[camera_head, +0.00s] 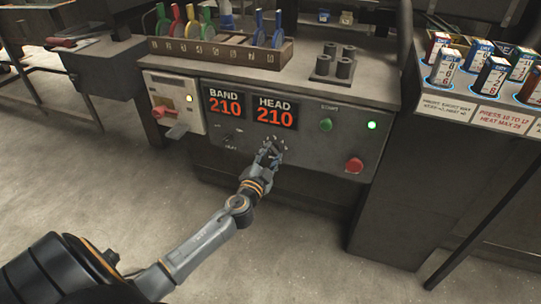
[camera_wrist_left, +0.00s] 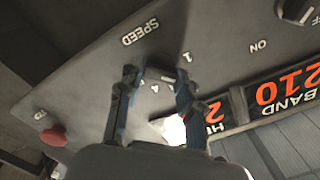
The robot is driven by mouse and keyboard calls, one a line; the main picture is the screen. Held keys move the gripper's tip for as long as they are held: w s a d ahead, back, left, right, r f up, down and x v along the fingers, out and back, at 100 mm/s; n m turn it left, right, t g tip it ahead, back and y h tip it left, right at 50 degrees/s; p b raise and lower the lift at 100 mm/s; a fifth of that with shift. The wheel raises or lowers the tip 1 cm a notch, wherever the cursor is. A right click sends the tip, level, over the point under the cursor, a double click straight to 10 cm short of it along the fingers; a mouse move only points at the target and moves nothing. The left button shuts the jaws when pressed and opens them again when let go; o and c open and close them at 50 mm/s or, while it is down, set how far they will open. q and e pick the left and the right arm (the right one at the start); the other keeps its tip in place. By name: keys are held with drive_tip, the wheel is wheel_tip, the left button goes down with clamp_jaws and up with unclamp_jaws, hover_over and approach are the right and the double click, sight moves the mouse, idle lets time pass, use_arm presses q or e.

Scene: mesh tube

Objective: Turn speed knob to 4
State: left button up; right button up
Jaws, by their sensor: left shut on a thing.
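The machine's front panel (camera_head: 300,172) faces me below the BAND 210 and HEAD 210 displays. My left gripper (camera_head: 272,146) reaches up to the panel just below the HEAD display. In the left wrist view, my left gripper (camera_wrist_left: 155,76) has its two fingers around the dark speed knob (camera_wrist_left: 160,66), shut on it. The SPEED label (camera_wrist_left: 140,32) is beside the knob, upside down here. A 1 shows by the right finger, and another mark, perhaps a 4, between the fingers. The knob's pointer is not clear. In the head view the gripper mostly hides the knob. My right gripper is not in view.
A green button (camera_head: 326,125) and a red button (camera_head: 354,165) sit right of the gripper, with a lit green lamp (camera_head: 373,125). A switch box (camera_head: 175,102) stands further left. A tool tray (camera_head: 220,52) sits above.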

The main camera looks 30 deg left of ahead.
use_arm(q)
drive_tip(key=m, duration=0.2)
drive_tip(key=shift+m, duration=2.2)
drive_tip(key=shift+m+p, duration=0.35)
drive_tip(key=shift+m, duration=0.15)
drive_tip(key=m, duration=0.5)
drive_tip(key=shift+p, duration=0.4)
drive_tip(key=shift+f+m+p, duration=0.15)
drive_tip(key=shift+m+p, duration=0.25)
drive_tip(key=shift+m, duration=1.6)
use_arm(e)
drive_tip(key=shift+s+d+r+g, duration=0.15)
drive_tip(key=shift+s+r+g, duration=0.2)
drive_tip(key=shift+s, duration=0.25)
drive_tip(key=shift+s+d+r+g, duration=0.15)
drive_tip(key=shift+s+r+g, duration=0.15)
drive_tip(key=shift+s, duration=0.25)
use_arm(q)
drive_tip(key=shift+d, duration=0.1)
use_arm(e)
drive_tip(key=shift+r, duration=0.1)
use_arm(q)
drive_tip(key=o, duration=1.1)
